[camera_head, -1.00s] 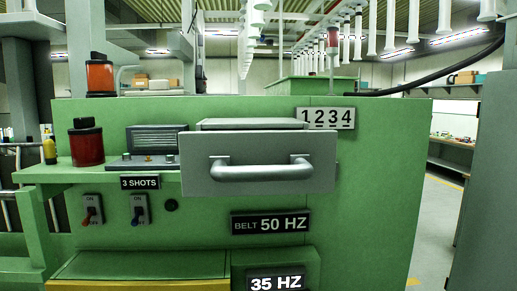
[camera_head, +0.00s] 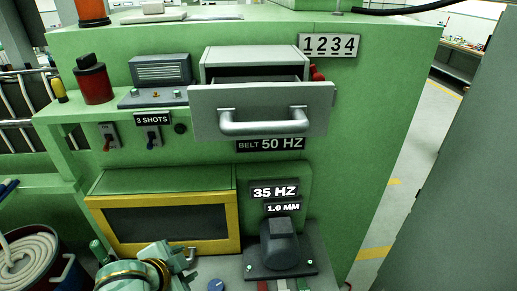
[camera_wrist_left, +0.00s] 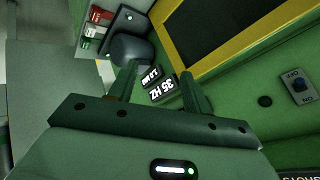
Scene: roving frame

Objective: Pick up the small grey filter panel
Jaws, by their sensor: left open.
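A grey slatted panel-like unit (camera_head: 160,70) stands on the green ledge at the upper left in the head view, behind a small control box. I cannot tell for sure that it is the filter panel; no other small loose grey panel shows clearly. My left arm (camera_head: 145,270) shows at the bottom left of the head view, below the yellow-framed window. In the left wrist view my left gripper (camera_wrist_left: 159,72) is open with nothing between its fingers. It points toward the machine face near the 35 HZ sign (camera_wrist_left: 161,89). My right gripper does not show.
A grey drawer (camera_head: 262,112) sticks out of the green machine. Below are the yellow-framed window (camera_head: 165,222) and a dark motor-like block (camera_head: 280,245). A red-brown jar (camera_head: 94,83) stands on the ledge. A bin with coiled hose (camera_head: 28,255) is at lower left. Floor is clear at right.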

